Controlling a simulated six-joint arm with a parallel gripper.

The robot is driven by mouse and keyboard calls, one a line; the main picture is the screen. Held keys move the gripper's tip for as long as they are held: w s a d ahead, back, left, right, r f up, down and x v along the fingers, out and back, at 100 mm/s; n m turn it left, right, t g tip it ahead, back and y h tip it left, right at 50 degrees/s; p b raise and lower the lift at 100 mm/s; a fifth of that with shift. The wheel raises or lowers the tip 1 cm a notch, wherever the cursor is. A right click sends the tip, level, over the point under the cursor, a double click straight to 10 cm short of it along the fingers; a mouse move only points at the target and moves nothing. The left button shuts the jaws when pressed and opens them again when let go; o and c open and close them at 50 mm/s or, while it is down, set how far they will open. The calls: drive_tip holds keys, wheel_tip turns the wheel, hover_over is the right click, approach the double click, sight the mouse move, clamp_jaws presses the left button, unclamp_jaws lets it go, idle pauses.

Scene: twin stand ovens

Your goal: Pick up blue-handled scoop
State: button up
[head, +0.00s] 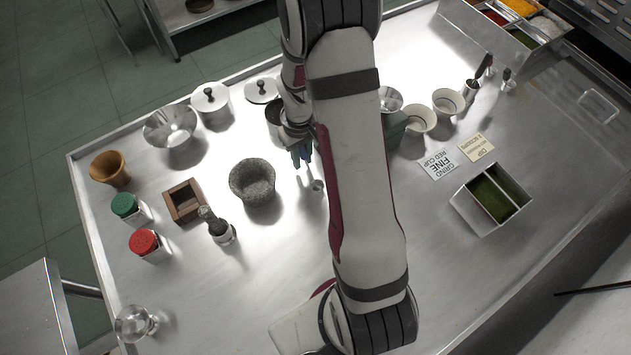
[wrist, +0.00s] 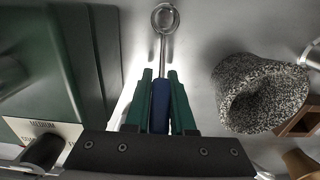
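The blue-handled scoop shows in the wrist view, with its blue handle (wrist: 160,105) between the two green fingers of my gripper (wrist: 161,78). No clear gap shows between fingers and handle, so the gripper looks shut on it. The thin metal shaft and round metal bowl (wrist: 165,18) extend beyond the fingertips. In the head view my gripper (head: 302,155) is left of my arm, and the small scoop bowl (head: 318,186) shows just below the fingers. I cannot tell whether the scoop touches the table.
A grey stone mortar (head: 252,182) stands left of my gripper; it also shows in the wrist view (wrist: 232,100). A green box (wrist: 50,60) with a "MEDIUM" label is on the other side. A wooden tray (head: 184,201), jars and cups stand around. The table's front middle is clear.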

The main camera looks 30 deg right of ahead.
clamp_jaws()
wheel_tip(320, 180, up, 10)
drive_tip(key=shift+r, duration=0.1)
idle(0.5)
